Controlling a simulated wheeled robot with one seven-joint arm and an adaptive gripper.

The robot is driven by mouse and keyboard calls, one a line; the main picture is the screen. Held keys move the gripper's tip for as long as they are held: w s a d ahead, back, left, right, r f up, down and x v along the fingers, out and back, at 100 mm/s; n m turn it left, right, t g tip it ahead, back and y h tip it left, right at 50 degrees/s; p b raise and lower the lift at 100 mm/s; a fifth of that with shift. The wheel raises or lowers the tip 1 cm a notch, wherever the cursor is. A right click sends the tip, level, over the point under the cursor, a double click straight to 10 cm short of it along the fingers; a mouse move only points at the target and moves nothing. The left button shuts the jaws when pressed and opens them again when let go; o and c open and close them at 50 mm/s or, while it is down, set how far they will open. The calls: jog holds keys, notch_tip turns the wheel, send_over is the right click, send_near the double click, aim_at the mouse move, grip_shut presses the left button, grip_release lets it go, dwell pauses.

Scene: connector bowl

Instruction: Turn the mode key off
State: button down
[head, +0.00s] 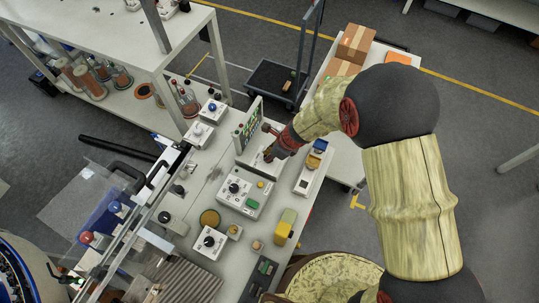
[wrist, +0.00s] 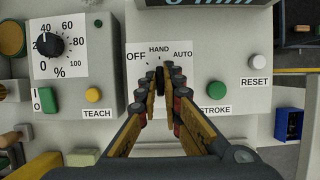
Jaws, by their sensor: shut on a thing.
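The mode key (wrist: 159,74) is a small dark selector on a white panel (wrist: 215,62) marked OFF, HAND and AUTO. My gripper (wrist: 160,90) is shut on it, a fingertip on each side. The key seems to stand upright toward the HAND mark, with OFF to its left and AUTO to its right. The fingers hide most of the key, so its exact angle is hard to tell. In the head view my gripper (head: 269,151) is at the upright panel's foot, and the key is hidden there.
Left of the key are a dial box with a black knob (wrist: 49,44), a green button (wrist: 48,99) and a yellow TEACH button (wrist: 93,95). To the right are a white RESET button (wrist: 257,62) and a green STROKE button (wrist: 215,91). A display (wrist: 205,3) rises behind.

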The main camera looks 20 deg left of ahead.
dwell(0.4)
jog(key=n+g+p, duration=0.1)
jog(key=n, duration=0.3)
jog(key=shift+w+g+p, duration=0.15)
jog(key=shift+g+p, duration=0.25)
jog(key=shift+a+n+g+h+p, duration=0.1)
jog(key=shift+n+g+h+p, duration=0.2)
jog(key=shift+n, duration=0.95)
jog(key=shift+n+g+h+p, duration=0.1)
jog(key=shift+n+g, duration=0.3)
jog(key=shift+n, duration=0.85)
jog(key=c, duration=2)
grip_release()
jog(key=shift+c, duration=0.2)
jog(key=shift+o, duration=0.4)
jog(key=v, duration=1.2)
